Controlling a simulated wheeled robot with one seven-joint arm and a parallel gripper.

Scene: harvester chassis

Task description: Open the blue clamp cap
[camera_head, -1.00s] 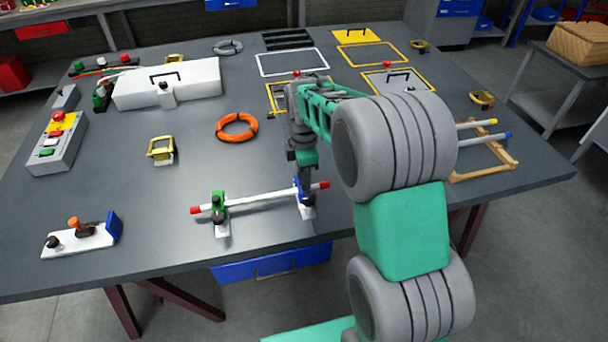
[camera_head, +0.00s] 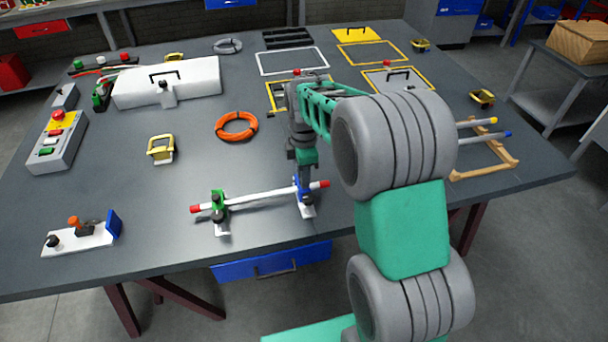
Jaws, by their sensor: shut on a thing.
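A white bar (camera_head: 258,197) with red ends lies across two clamps near the front of the table. The blue clamp (camera_head: 304,196) holds it near its right end, and the green clamp (camera_head: 218,207) holds it near its left end. My gripper (camera_head: 304,178) points down right at the top of the blue clamp, shut on its cap. The fingertips are small and partly merge with the blue part, so the exact grip is hard to see. The blue cap looks closed over the bar or nearly so.
An orange ring (camera_head: 236,127) and a yellow-framed part (camera_head: 161,149) lie behind and left. A white block with a blue plate (camera_head: 83,236) stands at the front left. A control box (camera_head: 57,140) stands at the left edge. The table between them is clear.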

